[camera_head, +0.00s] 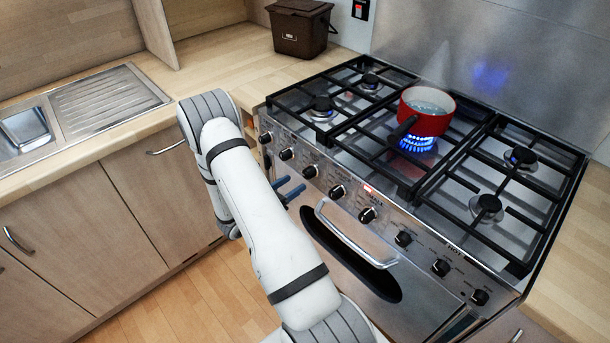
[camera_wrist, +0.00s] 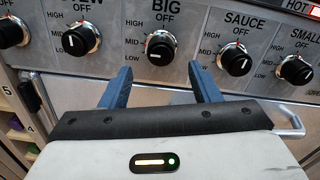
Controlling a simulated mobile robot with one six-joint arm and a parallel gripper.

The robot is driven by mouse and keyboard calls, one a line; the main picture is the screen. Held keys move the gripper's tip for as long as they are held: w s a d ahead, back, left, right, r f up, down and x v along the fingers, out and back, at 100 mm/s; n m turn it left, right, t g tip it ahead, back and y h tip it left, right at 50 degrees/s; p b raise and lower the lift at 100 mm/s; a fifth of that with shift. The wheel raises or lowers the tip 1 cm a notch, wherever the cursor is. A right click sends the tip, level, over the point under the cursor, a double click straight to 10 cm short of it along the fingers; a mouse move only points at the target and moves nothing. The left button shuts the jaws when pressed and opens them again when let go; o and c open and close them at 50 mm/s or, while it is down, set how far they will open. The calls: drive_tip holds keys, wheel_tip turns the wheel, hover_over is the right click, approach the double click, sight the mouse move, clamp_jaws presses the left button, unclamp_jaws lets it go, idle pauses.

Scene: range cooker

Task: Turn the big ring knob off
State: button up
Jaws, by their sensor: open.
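The big ring knob (camera_wrist: 160,47) is a black knob with a silver collar, under the words BIG and OFF in the wrist view. Its white mark lies roughly level, turned away from OFF at the top. In the head view it appears to be the third knob from the left (camera_head: 310,171). My gripper (camera_wrist: 161,72) is open, its two blue fingers apart and empty below the knob in the picture. The knob shows between and beyond the fingertips, seemingly untouched. In the head view my gripper (camera_head: 291,188) is in front of the panel's left part. A blue flame (camera_head: 417,143) burns on the hob.
A red pan (camera_head: 428,101) of liquid stands over the flame, its dark handle toward the front. The stew knob (camera_wrist: 80,38) and sauce knob (camera_wrist: 235,58) flank the big knob closely. An oven door handle (camera_head: 345,238) juts out below. A brown bin (camera_head: 300,27) stands behind.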

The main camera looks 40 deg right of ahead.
sight(305, 176)
drive_tip(key=d+p, duration=0.1)
drive_tip(key=d, duration=0.5)
drive_tip(key=shift+w, duration=0.2)
drive_tip(key=shift+c, duration=0.3)
drive_tip(key=c, duration=0.9)
